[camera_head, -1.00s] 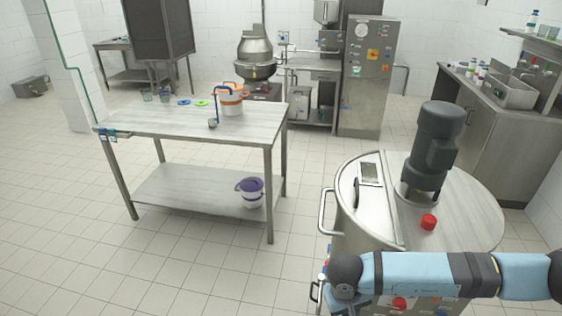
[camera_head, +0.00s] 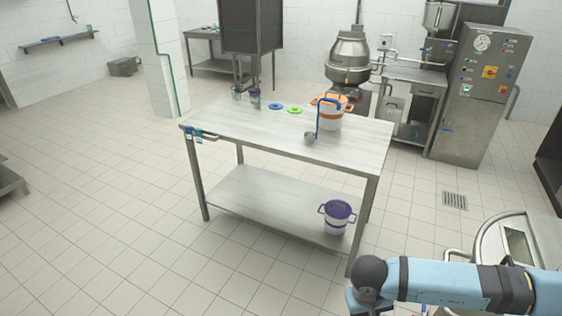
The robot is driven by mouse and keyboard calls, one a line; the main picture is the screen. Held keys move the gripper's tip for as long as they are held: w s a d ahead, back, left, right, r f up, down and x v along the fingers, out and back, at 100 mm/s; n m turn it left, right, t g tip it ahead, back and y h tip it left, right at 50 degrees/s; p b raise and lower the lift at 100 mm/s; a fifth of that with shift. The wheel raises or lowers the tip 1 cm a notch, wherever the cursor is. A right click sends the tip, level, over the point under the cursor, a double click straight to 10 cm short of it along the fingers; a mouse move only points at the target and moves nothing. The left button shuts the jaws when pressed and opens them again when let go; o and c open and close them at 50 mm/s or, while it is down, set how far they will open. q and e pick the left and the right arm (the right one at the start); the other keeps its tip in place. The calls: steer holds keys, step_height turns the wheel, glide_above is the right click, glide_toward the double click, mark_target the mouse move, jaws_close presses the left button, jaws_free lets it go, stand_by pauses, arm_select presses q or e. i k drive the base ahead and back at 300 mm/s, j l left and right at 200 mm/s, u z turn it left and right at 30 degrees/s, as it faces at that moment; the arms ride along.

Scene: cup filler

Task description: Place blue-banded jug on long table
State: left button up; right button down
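The long table (camera_head: 255,138) stands in the middle of the head view, with a pale top and a lower shelf. I cannot make out a blue-banded jug in this view. On the tabletop are an orange-banded white tub (camera_head: 328,119), a ladle with a blue handle (camera_head: 318,124), a blue ring-like disc (camera_head: 275,106), a green one (camera_head: 295,110) and two small clear cups (camera_head: 255,98) at the far left corner. A purple-banded white bucket (camera_head: 336,220) sits on the lower shelf. Part of my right arm shows at the lower right. Neither gripper shows.
A steel vat (camera_head: 490,245) stands at the right edge, partly behind my arm. Behind the table are a steel mixer (camera_head: 349,60) and a control cabinet (camera_head: 478,90). A floor drain (camera_head: 455,200) lies right of the table. The tiled floor at left and front is clear.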

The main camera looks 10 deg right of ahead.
mark_target(290, 125)
steer(key=i+j, duration=0.2)
steer(key=i, duration=0.25)
steer(key=i+j, duration=0.25)
steer(key=i, duration=0.2)
steer(key=i+j, duration=0.2)
steer(key=i, duration=0.3)
steer(key=i+j, duration=0.25)
steer(key=i, duration=0.2)
steer(key=i+j, duration=0.2)
steer(key=i, duration=0.25)
